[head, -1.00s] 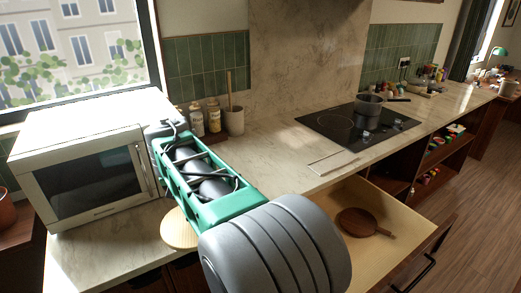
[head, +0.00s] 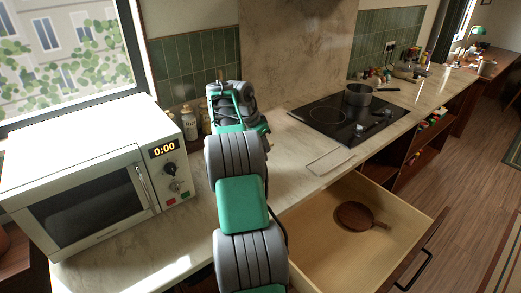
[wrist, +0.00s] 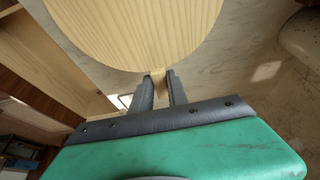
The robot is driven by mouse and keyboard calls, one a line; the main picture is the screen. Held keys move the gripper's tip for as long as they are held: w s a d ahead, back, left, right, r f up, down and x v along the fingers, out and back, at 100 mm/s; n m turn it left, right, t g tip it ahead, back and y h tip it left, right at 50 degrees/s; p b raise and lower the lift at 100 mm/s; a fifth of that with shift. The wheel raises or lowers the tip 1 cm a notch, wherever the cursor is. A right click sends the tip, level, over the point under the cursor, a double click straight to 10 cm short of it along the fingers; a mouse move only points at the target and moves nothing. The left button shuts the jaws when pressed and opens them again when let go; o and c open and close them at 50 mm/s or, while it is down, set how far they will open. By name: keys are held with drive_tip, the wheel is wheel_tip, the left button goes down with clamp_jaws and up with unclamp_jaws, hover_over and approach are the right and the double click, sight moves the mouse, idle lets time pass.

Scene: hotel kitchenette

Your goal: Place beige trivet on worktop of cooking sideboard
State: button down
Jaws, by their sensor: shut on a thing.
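The beige trivet (wrist: 140,25) is a round, light wooden disc with a short tab, at the top of the wrist view. My gripper (wrist: 160,77) is shut on that tab, with the disc extending out beyond the fingertips. The marble-patterned worktop (head: 283,158) of the cooking sideboard runs from the microwave past the hob. It also shows behind the trivet in the wrist view (wrist: 235,65). I cannot tell whether the trivet touches it.
A white microwave (head: 90,185) stands on the left. Jars (head: 189,124) stand by the tiled wall. A black hob (head: 345,122) with a pot (head: 358,95) is to the right. Below, an open drawer (head: 320,250) holds a brown round board (head: 355,215). Worktop left of the hob looks clear.

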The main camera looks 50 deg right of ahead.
drive_tip(key=w+d+f+p, duration=0.2)
drive_tip(key=f, duration=0.1)
drive_tip(key=w+d+f+p, duration=0.2)
drive_tip(key=shift+f, duration=0.1)
drive_tip(key=shift+w+d+f+p, duration=0.1)
drive_tip(key=shift+f+p, duration=0.15)
drive_tip(key=shift+p, duration=0.05)
drive_tip(key=shift+w+d+f+p, duration=0.1)
drive_tip(key=shift+f+p, duration=0.2)
drive_tip(key=shift+f, duration=1.55)
drive_tip(key=shift+f, duration=0.1)
drive_tip(key=shift+f, duration=0.15)
drive_tip(key=c, duration=1.3)
unclamp_jaws()
